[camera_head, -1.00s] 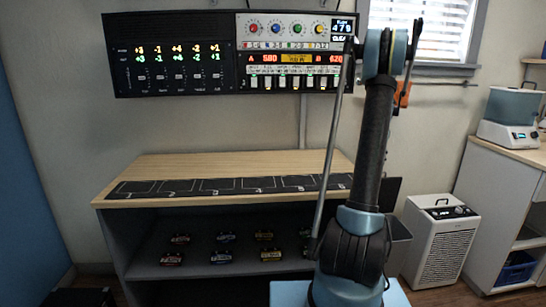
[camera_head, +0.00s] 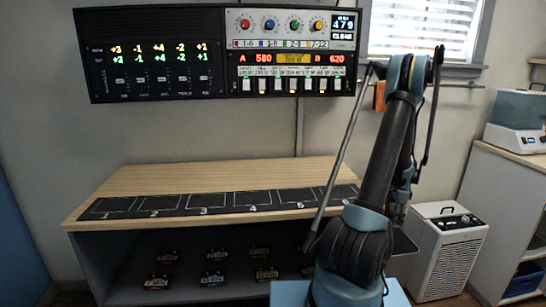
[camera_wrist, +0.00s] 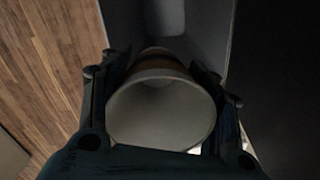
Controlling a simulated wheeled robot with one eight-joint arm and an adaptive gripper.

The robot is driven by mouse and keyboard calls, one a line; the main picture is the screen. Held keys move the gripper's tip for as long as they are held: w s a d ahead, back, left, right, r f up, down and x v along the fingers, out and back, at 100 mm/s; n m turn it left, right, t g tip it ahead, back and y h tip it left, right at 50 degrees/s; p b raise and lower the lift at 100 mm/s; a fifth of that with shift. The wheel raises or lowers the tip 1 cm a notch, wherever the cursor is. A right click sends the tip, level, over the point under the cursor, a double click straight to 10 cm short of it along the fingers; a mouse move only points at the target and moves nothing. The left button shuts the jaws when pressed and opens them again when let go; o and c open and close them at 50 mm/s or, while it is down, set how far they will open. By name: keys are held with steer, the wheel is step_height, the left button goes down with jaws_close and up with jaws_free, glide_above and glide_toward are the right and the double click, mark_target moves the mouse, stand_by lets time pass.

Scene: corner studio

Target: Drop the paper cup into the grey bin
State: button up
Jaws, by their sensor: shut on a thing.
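In the wrist view, the paper cup (camera_wrist: 160,120) has a pale inside, a wide round rim facing the camera and a brown outer side. My gripper (camera_wrist: 161,88) is shut on it, with one dark finger on each side. A grey, open-looking container, seemingly the grey bin (camera_wrist: 214,40), lies beyond the cup at the top of the wrist view. The cup hides part of it, and I cannot tell the height between them. In the head view my arm hides the cup, and I cannot make out the bin clearly.
A wooden bench (camera_head: 220,172) with a numbered black strip (camera_head: 228,203) stands ahead, with several small labelled items on the shelf below. A panel of controls (camera_head: 220,55) hangs above. A white appliance (camera_head: 440,250) and a side counter (camera_head: 505,155) stand at right. Wooden floor (camera_wrist: 45,60) shows at left in the wrist view.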

mark_target(390, 222)
steer(key=f, duration=0.1)
steer(key=a+f, duration=0.1)
steer(key=f, duration=0.2)
steer(key=shift+w+a, duration=0.2)
steer(key=shift+w, duration=0.2)
steer(key=shift+f, duration=0.95)
steer(key=o, duration=1)
steer(key=shift+c, duration=0.2)
steer(key=shift+r, duration=0.15)
step_height(390, 222, up, 12)
steer(key=shift+f, duration=0.2)
